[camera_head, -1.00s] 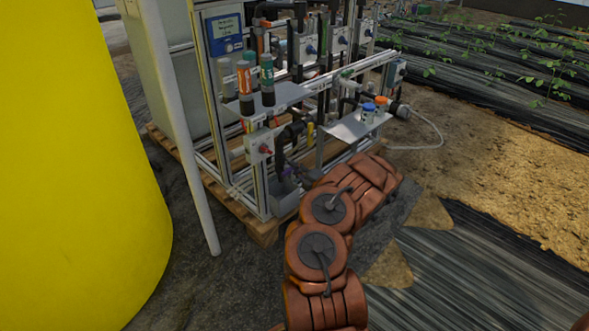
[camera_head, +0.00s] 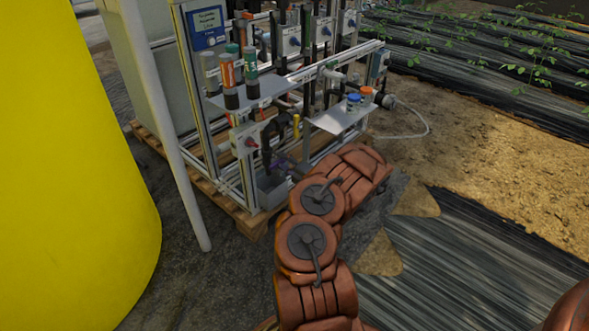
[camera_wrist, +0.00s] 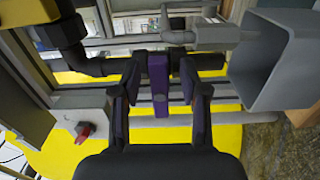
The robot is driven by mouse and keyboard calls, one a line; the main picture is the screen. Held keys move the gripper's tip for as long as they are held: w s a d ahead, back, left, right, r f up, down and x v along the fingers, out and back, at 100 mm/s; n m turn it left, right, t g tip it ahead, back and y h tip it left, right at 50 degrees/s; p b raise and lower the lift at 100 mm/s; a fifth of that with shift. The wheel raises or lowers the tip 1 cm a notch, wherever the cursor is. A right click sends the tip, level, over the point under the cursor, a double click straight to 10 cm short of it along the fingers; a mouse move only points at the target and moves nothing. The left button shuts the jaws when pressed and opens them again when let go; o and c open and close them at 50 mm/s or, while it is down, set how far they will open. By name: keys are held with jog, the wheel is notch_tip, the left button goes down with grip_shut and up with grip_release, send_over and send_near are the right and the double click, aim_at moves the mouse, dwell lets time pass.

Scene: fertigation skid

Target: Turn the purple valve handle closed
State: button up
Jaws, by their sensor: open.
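The purple valve handle (camera_wrist: 158,85) stands in the middle of the wrist view, on dark pipework. It is a flat bar pointing towards the camera. My gripper (camera_wrist: 162,78) is open, with one dark finger on each side of the handle. A gap shows on both sides, wider on the right; I cannot tell whether any part touches.
A grey open box (camera_wrist: 262,75) is close on the right in the wrist view. A black pipe elbow (camera_wrist: 68,40) and a red knob (camera_wrist: 84,131) are on the left. In the head view a shelf with bottles (camera_head: 231,80) stands above, and a yellow tank (camera_head: 70,170) is at left.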

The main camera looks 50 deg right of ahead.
jog(key=s, duration=1.1)
jog(key=shift+a, duration=0.15)
